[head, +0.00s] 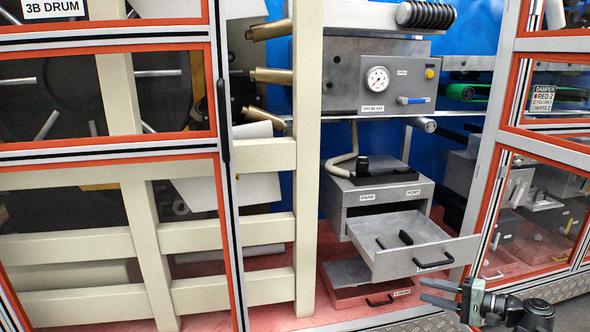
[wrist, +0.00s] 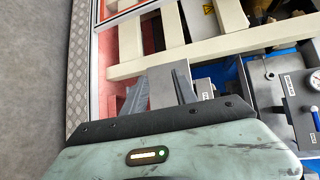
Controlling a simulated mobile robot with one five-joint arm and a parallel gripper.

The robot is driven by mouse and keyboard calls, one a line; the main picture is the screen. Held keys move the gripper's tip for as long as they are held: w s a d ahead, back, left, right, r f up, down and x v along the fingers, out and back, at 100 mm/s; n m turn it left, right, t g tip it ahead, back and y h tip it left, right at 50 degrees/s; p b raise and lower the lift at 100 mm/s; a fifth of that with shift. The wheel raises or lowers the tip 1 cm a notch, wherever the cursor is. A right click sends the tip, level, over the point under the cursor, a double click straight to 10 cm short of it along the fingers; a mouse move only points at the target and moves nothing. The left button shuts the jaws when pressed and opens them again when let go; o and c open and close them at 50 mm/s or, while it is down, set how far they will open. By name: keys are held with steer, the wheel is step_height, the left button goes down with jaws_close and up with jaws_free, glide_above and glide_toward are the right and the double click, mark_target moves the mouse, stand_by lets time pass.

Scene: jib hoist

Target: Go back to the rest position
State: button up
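My gripper (head: 423,291) is at the lower right of the head view, in front of the cabinet and below the pulled-out grey drawer (head: 398,227). Its two fingers are spread apart with nothing between them. In the wrist view my gripper (wrist: 163,73) also shows both fingers apart and empty. No marker for a rest position shows.
The grey drawer sticks out of the grey cabinet (head: 362,197), with small black pieces inside. Cream beams (head: 307,150) and red-edged clear panels (head: 110,240) are left. Grey floor (wrist: 32,80) is clear in the wrist view.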

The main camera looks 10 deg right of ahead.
steer(key=w+a+f+n+g+y, duration=0.1)
steer(key=w+a+f+n+g, duration=0.25)
steer(key=a, duration=0.85)
steer(key=w+a+f+n+g, duration=0.2)
steer(key=w+a+f+g, duration=0.15)
steer(key=a, duration=0.85)
steer(key=s+a+f+n+g+h, duration=0.2)
steer(key=a+f+n+g+h, duration=0.15)
steer(key=a+f, duration=0.3)
steer(key=s+a+f+n+g+h, duration=0.2)
steer(key=a+f+h, duration=0.25)
steer(key=a, duration=0.35)
steer(key=d+r+h+p, duration=0.1)
steer(key=d+h+p, duration=0.15)
steer(key=d, duration=0.45)
step_height(320, 180, up, 30)
steer(key=p, duration=2.9)
steer(key=shift+w+f+h, duration=0.2)
steer(key=shift+f+h, duration=0.05)
steer(key=shift+h, duration=0.1)
